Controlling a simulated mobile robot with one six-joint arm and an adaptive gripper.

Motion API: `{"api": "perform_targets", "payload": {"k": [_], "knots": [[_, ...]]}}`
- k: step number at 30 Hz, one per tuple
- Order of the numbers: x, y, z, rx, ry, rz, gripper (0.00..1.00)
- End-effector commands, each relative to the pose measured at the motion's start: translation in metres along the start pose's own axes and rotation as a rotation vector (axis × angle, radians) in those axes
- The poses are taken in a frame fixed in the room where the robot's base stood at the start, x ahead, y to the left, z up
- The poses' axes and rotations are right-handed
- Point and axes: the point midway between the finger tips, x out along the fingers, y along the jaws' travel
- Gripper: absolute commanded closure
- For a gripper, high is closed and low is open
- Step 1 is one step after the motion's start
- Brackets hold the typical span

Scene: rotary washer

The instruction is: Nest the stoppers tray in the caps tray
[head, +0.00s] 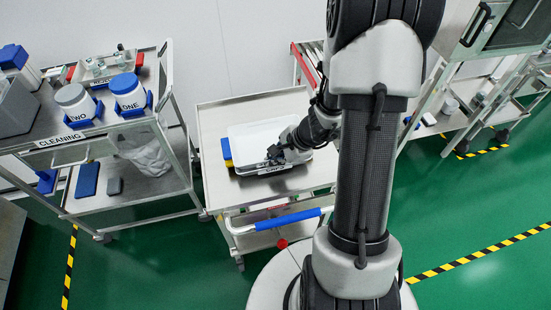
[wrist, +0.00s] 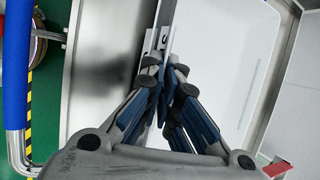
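A white tray (head: 249,137) lies on the steel top of the middle cart, with a lettered label (head: 279,168) on its near side that seems to read CAPS. I cannot make out a separate second tray; one may be nested inside it. My gripper (head: 274,153) is at the near wall of the tray. Its fingers (wrist: 166,82) come together at this wall, one on each side, and appear shut on it. The fingers hide part of the wall.
Blue and yellow pieces (head: 227,153) stand just left of the tray. The cart top (head: 212,125) is bare at left and behind. A blue handle (head: 275,219) runs along the front. A cleaning cart (head: 110,200) with bottles stands left, a shelf unit (head: 450,110) right.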

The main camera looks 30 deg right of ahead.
Motion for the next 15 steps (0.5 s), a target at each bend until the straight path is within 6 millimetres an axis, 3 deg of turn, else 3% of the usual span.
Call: {"api": "perform_targets", "payload": {"k": [6,15], "knots": [[0.0032,0.0053,-0.0018,0.003,0.004,0.011,1.00],[0.0039,0.0065,-0.0022,0.006,0.005,0.014,0.79]]}}
